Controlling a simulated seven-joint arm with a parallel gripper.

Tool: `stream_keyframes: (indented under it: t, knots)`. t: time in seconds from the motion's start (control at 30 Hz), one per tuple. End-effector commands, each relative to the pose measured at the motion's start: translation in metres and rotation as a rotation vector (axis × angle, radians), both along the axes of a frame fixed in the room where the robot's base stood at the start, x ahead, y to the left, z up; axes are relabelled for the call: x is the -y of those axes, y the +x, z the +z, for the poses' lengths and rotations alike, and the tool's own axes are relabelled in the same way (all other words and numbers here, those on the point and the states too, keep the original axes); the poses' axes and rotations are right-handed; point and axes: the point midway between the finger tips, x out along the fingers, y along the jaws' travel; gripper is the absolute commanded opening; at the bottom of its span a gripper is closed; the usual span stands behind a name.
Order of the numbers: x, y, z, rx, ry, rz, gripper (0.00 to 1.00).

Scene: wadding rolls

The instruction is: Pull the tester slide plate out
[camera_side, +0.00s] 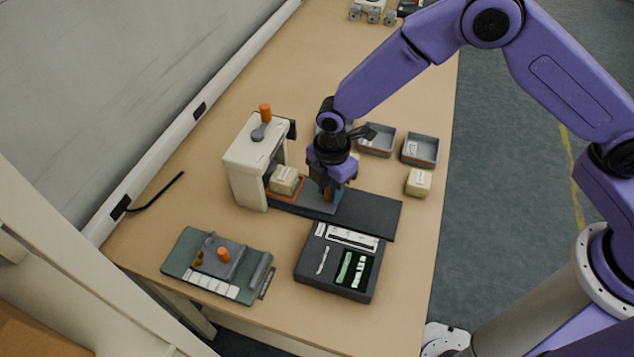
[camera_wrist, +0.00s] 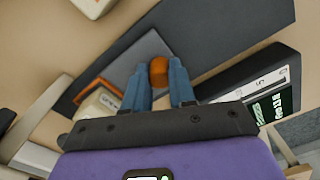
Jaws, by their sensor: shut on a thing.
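The tester (camera_side: 250,158) is a cream frame with an orange-topped lever, standing at the left end of a long dark base (camera_side: 375,213). The grey slide plate (camera_side: 305,197) lies on this base, partly out to the right of the frame. An orange-edged nest with a cream block (camera_side: 285,178) sits at the plate's left end, by the tester's opening. My gripper (camera_side: 329,192) points down at the plate's right part. In the wrist view its blue fingers (camera_wrist: 160,88) are closed around the plate's orange knob (camera_wrist: 158,69). The plate (camera_wrist: 132,66) also shows there, flat on the base.
A green board fixture (camera_side: 213,280) stands at front left. Grey trays (camera_side: 419,160) and a loose cream block (camera_side: 418,182) are at right. The base's right end is clear.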

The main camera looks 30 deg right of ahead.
Motion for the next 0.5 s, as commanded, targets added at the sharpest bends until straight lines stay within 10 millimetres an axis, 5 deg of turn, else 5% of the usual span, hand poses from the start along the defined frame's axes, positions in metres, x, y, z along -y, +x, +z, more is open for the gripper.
stream_keyframes:
  t: [0.5]
  knots:
    - [0.054,-0.054,0.000,-0.003,-0.003,-0.001,0.00]
